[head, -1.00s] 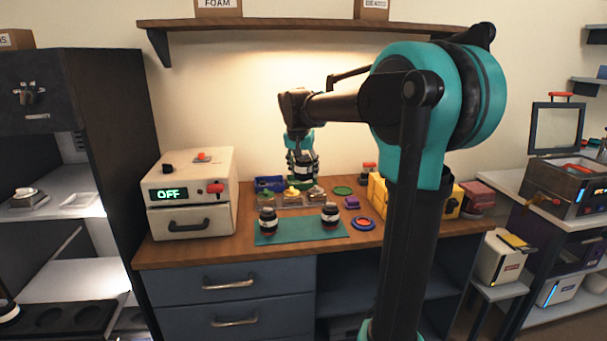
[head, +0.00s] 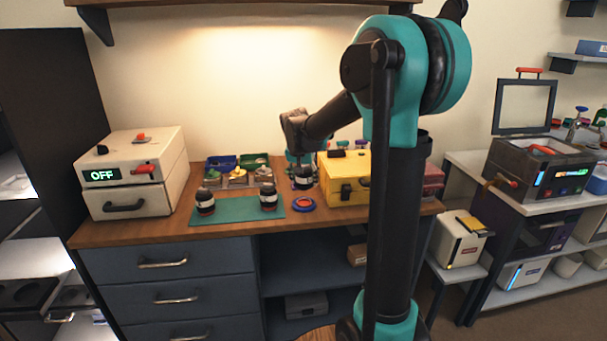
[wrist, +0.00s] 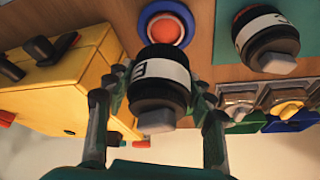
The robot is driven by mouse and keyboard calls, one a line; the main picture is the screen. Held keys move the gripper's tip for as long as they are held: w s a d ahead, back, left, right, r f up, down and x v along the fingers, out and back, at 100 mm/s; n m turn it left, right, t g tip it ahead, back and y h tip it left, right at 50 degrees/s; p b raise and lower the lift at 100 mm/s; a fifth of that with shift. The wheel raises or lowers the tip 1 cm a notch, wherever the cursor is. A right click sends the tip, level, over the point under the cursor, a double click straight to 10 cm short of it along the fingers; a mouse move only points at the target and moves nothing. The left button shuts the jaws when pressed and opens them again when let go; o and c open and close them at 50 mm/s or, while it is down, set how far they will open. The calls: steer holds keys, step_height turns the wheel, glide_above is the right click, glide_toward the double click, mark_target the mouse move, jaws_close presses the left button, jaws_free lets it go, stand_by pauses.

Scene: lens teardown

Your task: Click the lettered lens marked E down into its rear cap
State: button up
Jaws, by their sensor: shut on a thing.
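My gripper (head: 301,167) is shut on a black lens (head: 303,180) with a white band. In the wrist view the held lens (wrist: 160,75) shows a letter E on the band, and a finger of my gripper (wrist: 161,93) lies on each side. A blue ring with an orange-red middle (head: 304,203), which looks like the rear cap, lies on the bench. It also shows in the wrist view (wrist: 166,30), beyond the lens. The lens is apart from it, above and behind it in the head view.
Two more banded lenses (head: 205,202) (head: 268,197) stand on a green mat (head: 236,211). A yellow case (head: 345,180) stands close right of my gripper. Small trays (head: 222,161) with parts lie behind the mat. A white box reading OFF (head: 130,175) is at the left.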

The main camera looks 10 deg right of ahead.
steer(key=shift+f, duration=2.5)
steer(key=shift+f, duration=0.85)
stand_by(3.1)
steer(key=shift+r, duration=3)
